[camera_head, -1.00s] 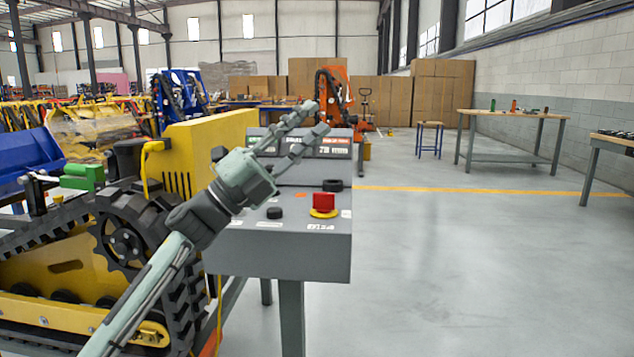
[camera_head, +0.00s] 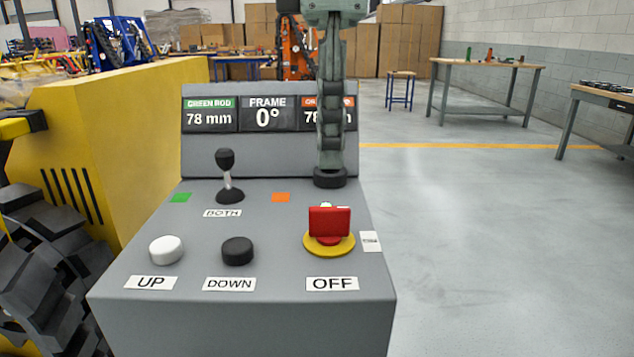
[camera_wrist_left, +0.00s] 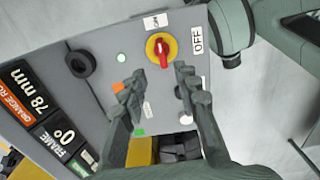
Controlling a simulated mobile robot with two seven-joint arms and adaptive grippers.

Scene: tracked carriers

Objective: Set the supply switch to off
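The supply switch (camera_head: 329,222) is a red handle on a round yellow base, at the front right of a grey console (camera_head: 240,325). An OFF label (camera_head: 332,284) lies in front of it and a small label (camera_head: 370,241) to its right. The handle lies crosswise, in line with the side label, which appears to read ON in the left wrist view (camera_wrist_left: 155,21). My left gripper (camera_head: 331,160) points down behind the switch, its fingers overlapping in the head view. In the left wrist view its fingers (camera_wrist_left: 160,76) are apart and empty, with the switch (camera_wrist_left: 163,51) beyond their tips. My right gripper is out of view.
The console also carries a lever (camera_head: 229,176), a white UP button (camera_head: 166,249), a black DOWN button (camera_head: 237,250) and a black ring (camera_head: 330,178) behind the switch. A yellow tracked machine (camera_head: 120,150) stands at left.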

